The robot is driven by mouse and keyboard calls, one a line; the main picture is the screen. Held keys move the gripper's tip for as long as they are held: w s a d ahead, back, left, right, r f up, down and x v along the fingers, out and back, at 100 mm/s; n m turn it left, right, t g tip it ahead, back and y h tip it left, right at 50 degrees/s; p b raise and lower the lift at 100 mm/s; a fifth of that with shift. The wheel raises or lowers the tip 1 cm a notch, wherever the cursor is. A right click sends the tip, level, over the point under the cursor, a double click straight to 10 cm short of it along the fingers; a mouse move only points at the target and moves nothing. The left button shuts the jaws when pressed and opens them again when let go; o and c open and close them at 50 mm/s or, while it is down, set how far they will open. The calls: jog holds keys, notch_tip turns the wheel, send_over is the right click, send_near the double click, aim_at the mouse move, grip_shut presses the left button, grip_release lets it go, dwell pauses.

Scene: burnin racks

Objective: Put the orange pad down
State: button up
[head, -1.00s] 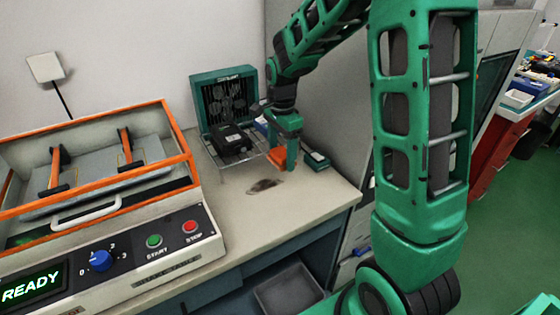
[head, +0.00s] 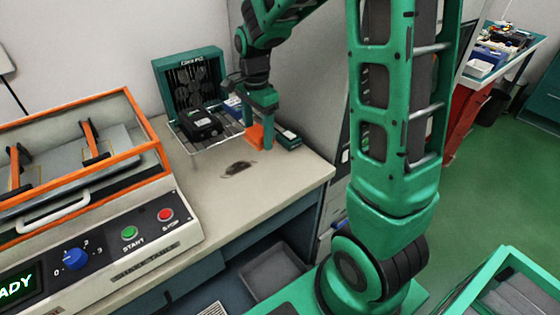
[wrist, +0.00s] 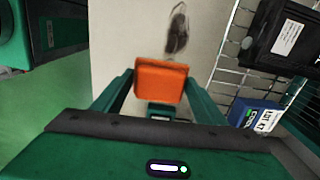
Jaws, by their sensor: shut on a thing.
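The orange pad (wrist: 160,82) is between the two green fingers of my gripper (wrist: 161,90) in the wrist view, and the fingers are shut on it. In the head view, my gripper (head: 259,137) is over the back right part of the bench, and the orange pad (head: 254,134) shows beside a finger. The pad is low, near the bench top (head: 225,185); I cannot tell whether it touches.
A wire rack (head: 205,142) with a black device (head: 199,124) stands left of the gripper, before a green fan unit (head: 188,80). A small dark green box (head: 288,139) is close on the right. An orange-framed machine (head: 80,190) fills the left. The front bench is clear.

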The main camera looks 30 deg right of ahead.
jog(key=s+r, duration=0.2)
jog(key=s, duration=0.8)
send_over(305, 164)
notch_tip(305, 164, down, 7)
jog(key=shift+r, duration=0.1)
jog(key=shift+f, duration=2)
jog(key=shift+f, duration=0.3)
